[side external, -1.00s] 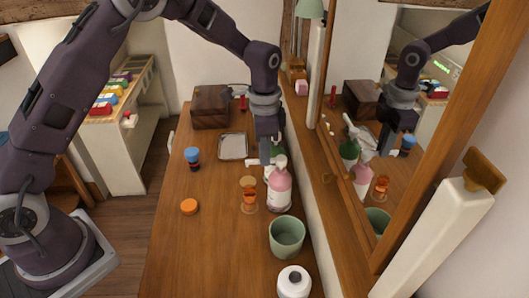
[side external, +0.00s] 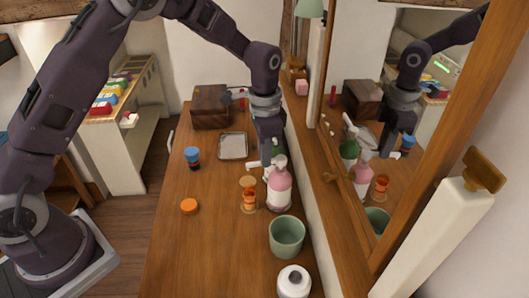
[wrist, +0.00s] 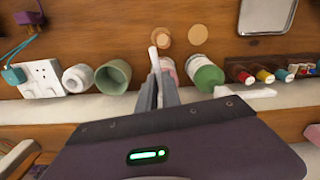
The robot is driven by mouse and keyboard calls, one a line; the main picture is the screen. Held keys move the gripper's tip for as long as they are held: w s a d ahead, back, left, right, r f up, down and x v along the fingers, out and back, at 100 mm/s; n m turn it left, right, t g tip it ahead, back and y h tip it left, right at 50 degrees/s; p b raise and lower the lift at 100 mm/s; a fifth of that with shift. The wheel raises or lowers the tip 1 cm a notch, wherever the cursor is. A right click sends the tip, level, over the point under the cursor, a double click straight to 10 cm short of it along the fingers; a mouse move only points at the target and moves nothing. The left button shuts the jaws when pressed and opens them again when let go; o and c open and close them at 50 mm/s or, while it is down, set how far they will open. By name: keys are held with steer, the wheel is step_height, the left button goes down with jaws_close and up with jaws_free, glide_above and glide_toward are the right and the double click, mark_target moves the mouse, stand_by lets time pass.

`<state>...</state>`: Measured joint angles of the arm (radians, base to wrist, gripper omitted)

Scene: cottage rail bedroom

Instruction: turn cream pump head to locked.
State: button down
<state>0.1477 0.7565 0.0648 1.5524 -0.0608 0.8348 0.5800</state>
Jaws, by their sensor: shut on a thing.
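The cream bottle (side external: 279,188) is pink with a white label and a white pump head (side external: 279,161). It stands upright on the wooden counter near the mirror wall. My gripper (side external: 270,158) is just behind it, its fingertips at pump height. In the wrist view my gripper (wrist: 158,78) is shut on the white pump head, whose nozzle (wrist: 153,54) sticks out past the fingertips. The pink bottle (wrist: 169,68) shows only partly beside the fingers. The grip itself is small and partly hidden in the side view.
A green bottle (wrist: 206,76) stands close beside the pink one. An orange hourglass-shaped item (side external: 249,198), a green cup (side external: 287,236) and a white round container (side external: 293,281) are nearby. A mirror (side external: 415,140) borders the right. The counter's left front is mostly clear.

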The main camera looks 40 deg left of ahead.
mark_target(285, 163)
steer(key=shift+w+d+n, duration=0.1)
steer(key=shift+d+n, duration=0.8)
steer(key=shift+n, duration=1.8)
steer(key=shift+d+n, duration=0.95)
steer(key=shift+n, duration=1.75)
steer(key=shift+w+d+n, duration=0.1)
steer(key=shift+d+n, duration=0.8)
steer(key=shift+n, duration=1.8)
steer(key=c, duration=1.5)
jaws_free()
step_height(285, 163, up, 7)
steer(key=shift+r, duration=0.1)
